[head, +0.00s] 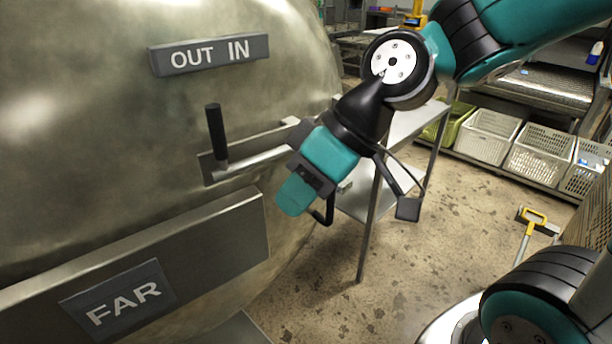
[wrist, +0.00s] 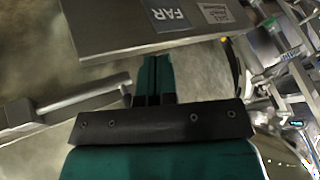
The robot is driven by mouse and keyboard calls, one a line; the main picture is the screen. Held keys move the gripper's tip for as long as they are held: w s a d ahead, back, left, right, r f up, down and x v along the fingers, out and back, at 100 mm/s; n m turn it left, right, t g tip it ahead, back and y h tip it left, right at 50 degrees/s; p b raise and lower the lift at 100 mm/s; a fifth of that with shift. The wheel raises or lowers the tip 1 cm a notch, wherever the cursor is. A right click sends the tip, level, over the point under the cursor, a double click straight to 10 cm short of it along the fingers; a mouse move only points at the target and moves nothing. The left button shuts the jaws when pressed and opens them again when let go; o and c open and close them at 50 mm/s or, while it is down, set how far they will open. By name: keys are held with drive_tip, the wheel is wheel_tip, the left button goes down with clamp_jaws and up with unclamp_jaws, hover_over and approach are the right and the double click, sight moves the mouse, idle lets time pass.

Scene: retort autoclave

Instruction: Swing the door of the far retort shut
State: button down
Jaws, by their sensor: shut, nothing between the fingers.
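The far retort's door (head: 80,190) is a large domed metal face filling the left of the head view. It carries a "FAR" sign (head: 117,298), which also shows in the wrist view (wrist: 172,14), and an "OUT IN" plate (head: 209,55). A lever with an upright black grip (head: 216,136) sits on the door. My gripper (head: 294,196) is shut and empty, its fingers pointing down near the door's right side, right of the lever. In the wrist view the shut fingers (wrist: 154,66) lie beside the sign's metal bar. Contact with the door cannot be told. The door's seam is not visible.
A metal table (head: 408,125) stands just behind my arm. White baskets (head: 488,137) line a low shelf at the right back. A yellow-handled tool (head: 529,220) stands at the right. Open speckled floor (head: 440,250) lies between the door and my base.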

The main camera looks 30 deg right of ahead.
drive_tip(key=w+d+f+t+y+b, duration=0.2)
drive_tip(key=w+d+f+t+b, duration=0.15)
drive_tip(key=w+f+b, duration=0.45)
drive_tip(key=w+d+f+m+t+h+b, duration=0.1)
drive_tip(key=w+d+f+t+b, duration=0.25)
drive_tip(key=d, duration=0.25)
drive_tip(key=w+d+f+m+t+h+b, duration=0.1)
drive_tip(key=w+d+f+m+t+b, duration=0.15)
drive_tip(key=d+t+b, duration=0.35)
drive_tip(key=w+d+f+m+t+h+b, duration=0.1)
drive_tip(key=w+d+f+b, duration=0.25)
drive_tip(key=d, duration=0.35)
drive_tip(key=r+p+x, duration=0.1)
drive_tip(key=p+x, duration=0.4)
drive_tip(key=x, duration=0.9)
drive_tip(key=shift+r+t, duration=0.3)
drive_tip(key=shift+w, duration=0.15)
